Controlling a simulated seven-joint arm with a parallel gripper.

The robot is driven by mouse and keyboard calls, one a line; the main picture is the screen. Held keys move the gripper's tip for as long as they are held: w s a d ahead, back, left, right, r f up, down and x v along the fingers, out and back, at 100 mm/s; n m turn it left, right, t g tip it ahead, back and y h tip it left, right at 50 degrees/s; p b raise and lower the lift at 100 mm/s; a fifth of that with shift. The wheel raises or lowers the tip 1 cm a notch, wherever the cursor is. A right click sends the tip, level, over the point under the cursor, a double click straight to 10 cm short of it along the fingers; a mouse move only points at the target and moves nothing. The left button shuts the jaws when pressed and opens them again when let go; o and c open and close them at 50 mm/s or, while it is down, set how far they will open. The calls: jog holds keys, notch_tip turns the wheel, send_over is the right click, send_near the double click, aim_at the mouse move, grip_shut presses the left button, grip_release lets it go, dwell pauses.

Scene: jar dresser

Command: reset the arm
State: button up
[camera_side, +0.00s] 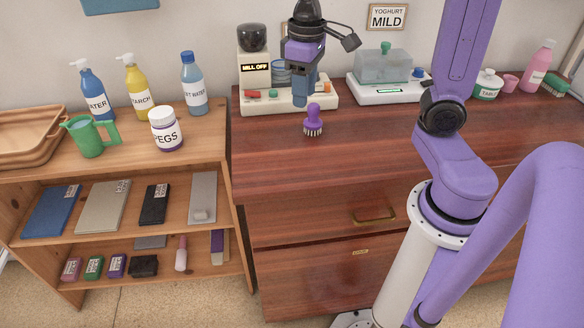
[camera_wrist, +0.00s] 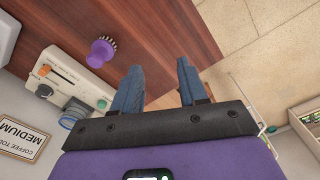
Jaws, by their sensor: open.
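My gripper (camera_side: 300,98) is purple and dark grey with blue fingers. In the side view it hangs pointing down above the dresser top (camera_side: 270,170), in front of the mill. In the wrist view the two fingers of my gripper (camera_wrist: 160,82) stand apart with nothing between them. A purple-handled brush (camera_side: 313,120) stands upright on the dresser top, just right of and below the fingertips in the side view. The brush (camera_wrist: 101,52) also shows in the wrist view, apart from the fingers.
The mill (camera_side: 255,104) with a "MILL OFF" display stands behind my gripper. A scale (camera_side: 390,92) with a clear cover stands to its right. The shelf unit (camera_side: 140,165) at left holds bottles, a green jug (camera_side: 92,138) and a pegs jar (camera_side: 166,130). The dresser's front middle is clear.

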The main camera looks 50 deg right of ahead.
jog(key=s+a+f+n, duration=0.2)
jog(key=s+n, duration=0.2)
jog(key=s, duration=0.5)
jog(key=s+a+f+n, duration=0.2)
jog(key=s+n, duration=0.3)
jog(key=s, duration=0.4)
jog(key=shift+a+f, duration=0.15)
jog(key=shift+f, duration=0.65)
